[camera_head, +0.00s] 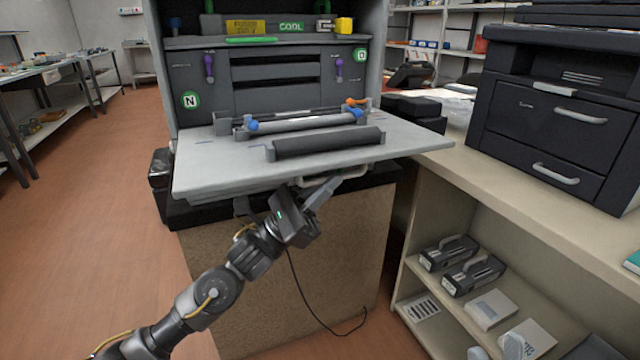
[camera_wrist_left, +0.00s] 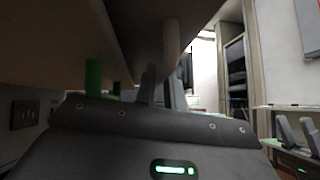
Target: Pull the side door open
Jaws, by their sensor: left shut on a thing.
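The side door (camera_head: 210,170) is a light grey panel folded down almost flat at the front of the grey printer (camera_head: 185,85). A dark roller bar and a grey roller unit with blue ends are on its upper side. A pale handle (camera_head: 352,174) shows under its front edge. My left gripper (camera_head: 325,190) reaches up from below and is shut on the door handle; the fingers partly hide the grip. In the left wrist view, the door's underside (camera_wrist_left: 70,35) fills the upper left, close above the gripper (camera_wrist_left: 150,85). My right gripper is not in view.
Purple levers (camera_head: 208,67) and dark panels show inside the opening. A counter (camera_head: 500,170) at the right carries a black printer (camera_head: 550,115), with toner cartridges (camera_head: 473,273) and boxes on the shelf below. A brown cabinet (camera_head: 300,260) stands under the door. Floor is clear at the left.

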